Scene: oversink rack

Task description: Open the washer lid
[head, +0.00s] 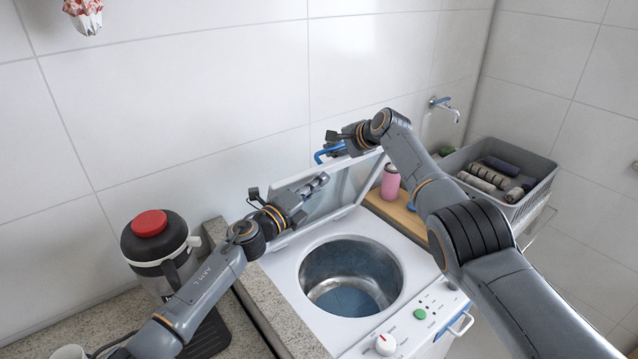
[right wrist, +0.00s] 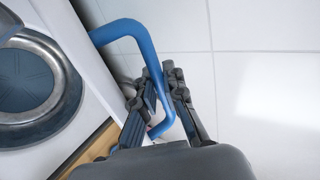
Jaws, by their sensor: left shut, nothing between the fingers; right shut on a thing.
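The white washer (head: 405,250) stands on the right of the counter, with its round metal drum opening (head: 350,262) uncovered. Its lid (head: 352,187) is raised, tilted up from the back of the washer towards the tiled wall. A blue handle (right wrist: 131,30) is at the lid's upper edge; part of it also shows in the head view (head: 320,155). My right gripper (head: 332,145) is shut on this handle; its fingers (right wrist: 163,100) are around the bar. My left gripper (head: 326,180) is shut and empty, in front of the lid's inner face and above the drum's back edge.
A red-capped jug (head: 150,250) stands on the stone counter at left. The washer's control panel (head: 420,314) is at the front.

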